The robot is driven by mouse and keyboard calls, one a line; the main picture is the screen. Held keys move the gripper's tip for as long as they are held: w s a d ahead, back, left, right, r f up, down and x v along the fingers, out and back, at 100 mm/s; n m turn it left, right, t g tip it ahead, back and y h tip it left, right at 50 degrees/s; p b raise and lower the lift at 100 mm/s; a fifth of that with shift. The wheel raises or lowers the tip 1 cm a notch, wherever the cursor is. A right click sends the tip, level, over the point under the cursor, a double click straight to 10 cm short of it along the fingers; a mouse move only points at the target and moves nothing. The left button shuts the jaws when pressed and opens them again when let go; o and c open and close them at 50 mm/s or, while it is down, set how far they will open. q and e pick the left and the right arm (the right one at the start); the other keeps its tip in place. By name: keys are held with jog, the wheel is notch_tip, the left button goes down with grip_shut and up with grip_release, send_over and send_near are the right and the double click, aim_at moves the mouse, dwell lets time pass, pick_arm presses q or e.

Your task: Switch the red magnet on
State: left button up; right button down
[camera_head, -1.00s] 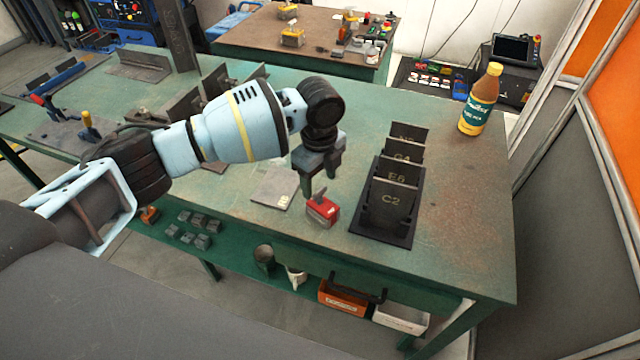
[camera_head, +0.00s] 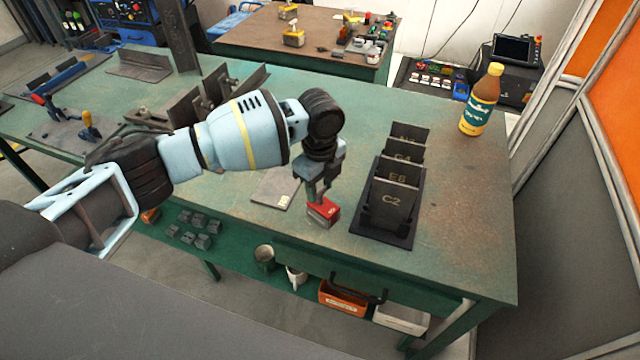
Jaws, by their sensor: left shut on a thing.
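The red magnet (camera_head: 324,213) is a small red block on the green bench top, near its front edge. My left gripper (camera_head: 316,199) points down at the magnet's top from above, its fingers shut on a small part there, which looks like the magnet's switch. The fingers hide that part, so I cannot tell which way it is set. The magnet rests on the bench. My right gripper is not in view.
A black rack (camera_head: 385,228) with several upright dark plates stands just right of the magnet. A flat grey plate (camera_head: 272,188) lies to the left. A bottle (camera_head: 479,102) stands at the back right. The right part of the bench (camera_head: 465,200) is clear.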

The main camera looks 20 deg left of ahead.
pick_arm(q)
jog(key=shift+r+n+p, duration=0.15)
jog(key=shift+n+p, duration=0.3)
jog(key=shift+n, duration=0.25)
jog(key=shift+r+n+p, duration=0.1)
jog(key=shift+n+p, duration=0.55)
jog(key=shift+n, duration=0.45)
jog(key=n+p, duration=0.1)
jog(key=n, duration=0.1)
jog(key=shift+n, duration=0.4)
jog(key=shift+n+p, duration=0.3)
jog(key=shift+n, duration=0.6)
jog(key=n, duration=0.2)
jog(key=shift+f+n, duration=0.2)
jog(key=shift+n, duration=0.2)
jog(key=n, duration=0.2)
jog(key=shift+n, duration=2.5)
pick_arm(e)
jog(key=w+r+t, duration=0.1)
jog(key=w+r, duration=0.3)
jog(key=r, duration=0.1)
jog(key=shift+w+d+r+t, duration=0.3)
